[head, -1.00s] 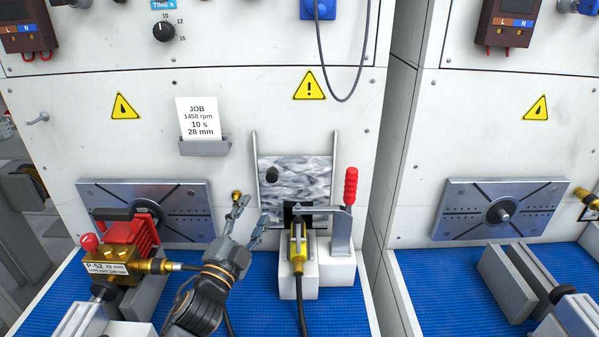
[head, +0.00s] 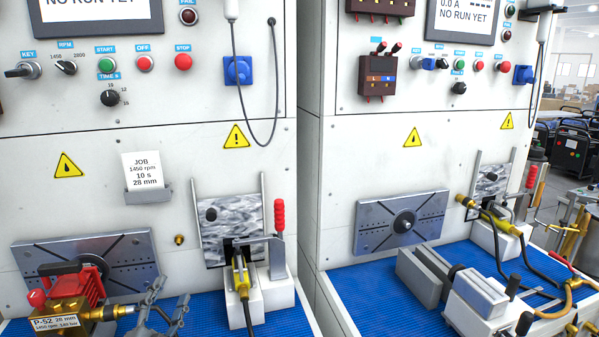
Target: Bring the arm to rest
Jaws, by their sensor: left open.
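My left gripper (head: 160,311) is at the lower left of the head view, low over the blue mat. Its fingers are spread and nothing shows between them. It is to the right of the red and brass pump (head: 66,297) labelled P-52, close to its brass outlet; I cannot tell whether they touch. To its right, apart from it, the yellow lance (head: 240,277) sits in the white clamp block, with the red-handled toggle clamp (head: 279,218) upright beside it. My right gripper is not in view.
The test bench panel carries a job card (head: 142,169), a row of buttons and knobs, and a blue socket (head: 238,70). A second bench stands at the right with its own plate (head: 402,222), yellow lance (head: 500,221) and hose. Blue mat (head: 285,322) is bare at the front.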

